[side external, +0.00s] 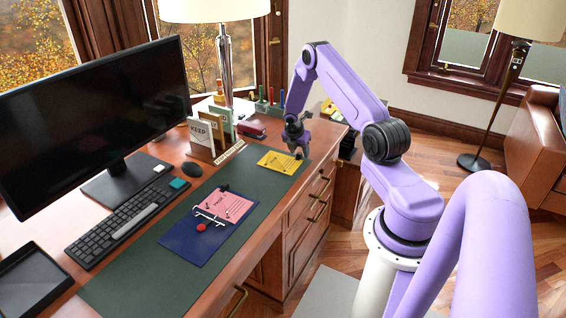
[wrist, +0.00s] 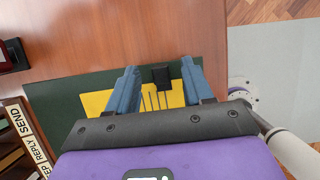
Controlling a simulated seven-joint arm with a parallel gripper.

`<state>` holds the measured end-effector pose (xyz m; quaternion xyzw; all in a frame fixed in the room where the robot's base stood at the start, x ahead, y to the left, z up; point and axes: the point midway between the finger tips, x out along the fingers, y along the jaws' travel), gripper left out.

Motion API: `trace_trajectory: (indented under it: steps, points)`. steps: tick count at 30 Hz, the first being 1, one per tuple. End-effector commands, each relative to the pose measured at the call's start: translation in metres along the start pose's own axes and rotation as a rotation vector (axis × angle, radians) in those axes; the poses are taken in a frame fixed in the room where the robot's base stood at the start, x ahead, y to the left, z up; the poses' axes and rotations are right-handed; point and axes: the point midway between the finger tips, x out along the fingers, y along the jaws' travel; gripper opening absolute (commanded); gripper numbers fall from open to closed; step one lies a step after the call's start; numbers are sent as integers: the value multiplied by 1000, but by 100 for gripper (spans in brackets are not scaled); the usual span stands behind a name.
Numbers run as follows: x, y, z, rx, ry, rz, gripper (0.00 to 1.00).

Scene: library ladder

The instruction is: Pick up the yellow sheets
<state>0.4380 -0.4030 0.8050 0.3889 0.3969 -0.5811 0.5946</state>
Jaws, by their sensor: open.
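The yellow sheets (side external: 280,162) lie flat at the far right end of the green desk mat (side external: 130,262). In the wrist view the yellow sheets (wrist: 95,103) lie under my gripper, partly hidden by its fingers and housing. Dark lines and a small black block (wrist: 161,77) show on or beside them. My gripper (side external: 298,150) is above the right edge of the sheets in the side view. In the wrist view my gripper (wrist: 160,82) has its two blue-grey fingers apart, with nothing clearly held between them. I cannot tell the exact height of the fingertips above the sheets.
A blue folder with a pink sheet (side external: 225,203) lies on the mat. A letter sorter (side external: 213,140), a dark red stapler (side external: 251,130) and a lamp (side external: 223,65) stand behind. A keyboard (side external: 123,222) and monitor (side external: 95,120) are at left. The desk's right edge is close to my gripper.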

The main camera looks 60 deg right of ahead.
Motion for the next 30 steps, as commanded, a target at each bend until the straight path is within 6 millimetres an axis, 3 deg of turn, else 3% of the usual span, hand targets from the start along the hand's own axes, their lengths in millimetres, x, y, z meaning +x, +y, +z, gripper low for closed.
trace_trajectory:
  steps: [10,15,30]
  points:
    - [6,0,0,0,0,1,51]
    - [6,0,0,0,0,1,0]
    - [-2,0,4,0,-2,1,0]
